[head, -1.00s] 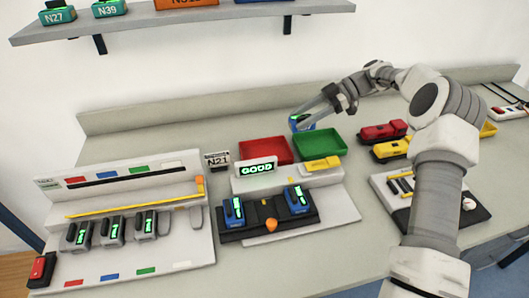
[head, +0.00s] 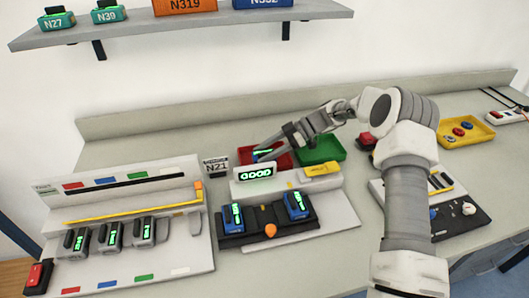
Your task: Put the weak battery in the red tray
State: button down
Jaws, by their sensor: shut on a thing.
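My gripper (head: 270,147) is shut on a blue battery (head: 264,154) with a green strip. The battery is at the left part of the red tray (head: 287,160); I cannot tell whether it touches the tray floor. The display unit in front hides part of the tray. The green tray (head: 323,149) is just right of the red one and looks empty. The tester (head: 268,219) holds a left blue battery (head: 233,218) and a right blue battery (head: 297,205), both with lit green strips. Its display (head: 254,173) reads GOOD.
A white rack (head: 120,230) at the left holds three grey batteries. An N21 sign (head: 215,167) stands left of the red tray. A yellow tray (head: 465,132) with small parts lies at the right. A shelf (head: 190,22) hangs above the bench.

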jog(key=shift+c, duration=1.2)
grip_release()
